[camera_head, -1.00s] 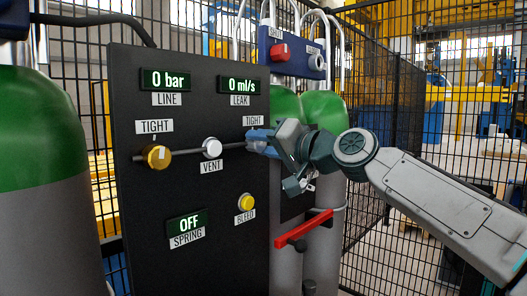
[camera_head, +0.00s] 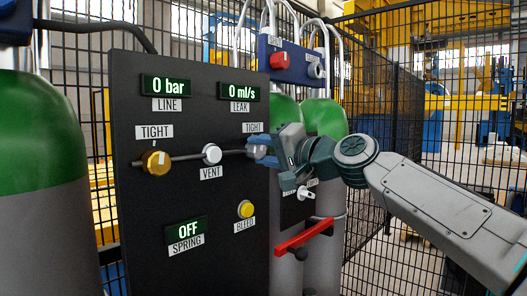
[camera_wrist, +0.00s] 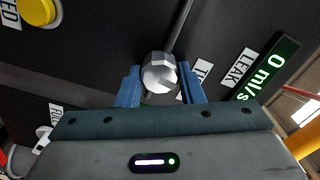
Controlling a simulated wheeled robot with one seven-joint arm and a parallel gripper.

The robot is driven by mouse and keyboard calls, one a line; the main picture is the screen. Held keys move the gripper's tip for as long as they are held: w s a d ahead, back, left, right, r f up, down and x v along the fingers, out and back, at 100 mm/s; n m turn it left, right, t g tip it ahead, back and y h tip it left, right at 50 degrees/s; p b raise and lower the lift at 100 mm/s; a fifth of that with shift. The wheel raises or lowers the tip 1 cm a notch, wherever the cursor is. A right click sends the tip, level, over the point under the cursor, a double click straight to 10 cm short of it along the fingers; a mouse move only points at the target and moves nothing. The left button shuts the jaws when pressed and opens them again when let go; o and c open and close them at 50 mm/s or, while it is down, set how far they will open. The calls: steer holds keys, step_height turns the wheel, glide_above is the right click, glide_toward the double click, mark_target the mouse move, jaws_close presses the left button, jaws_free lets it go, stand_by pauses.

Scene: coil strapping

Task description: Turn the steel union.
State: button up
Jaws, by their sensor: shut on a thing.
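The steel union (camera_wrist: 160,73) is a shiny faceted nut on a thin pipe. In the wrist view it sits between the blue fingers of my gripper (camera_wrist: 158,87), which is shut on it. In the head view my gripper (camera_head: 264,153) reaches in from the right, and the steel union (camera_head: 256,151) is mostly hidden by the fingers. A label reading TIGHT (camera_head: 254,127) is above it. The LINE display (camera_head: 166,86) reads 0 bar and the LEAK display (camera_head: 240,89) reads 0 ml/s.
The black panel (camera_head: 140,215) also carries a brass union (camera_head: 157,163), a white VENT knob (camera_head: 212,154), a yellow BLEED button (camera_head: 245,209) and a SPRING display (camera_head: 186,229) reading OFF. A red lever (camera_head: 303,237) juts out below my gripper. Green-topped cylinders (camera_head: 325,118) stand behind.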

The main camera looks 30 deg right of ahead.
steer(key=o, duration=1)
steer(key=v, duration=1.3)
steer(key=shift+s+d, duration=0.1)
steer(key=shift+s, duration=0.3)
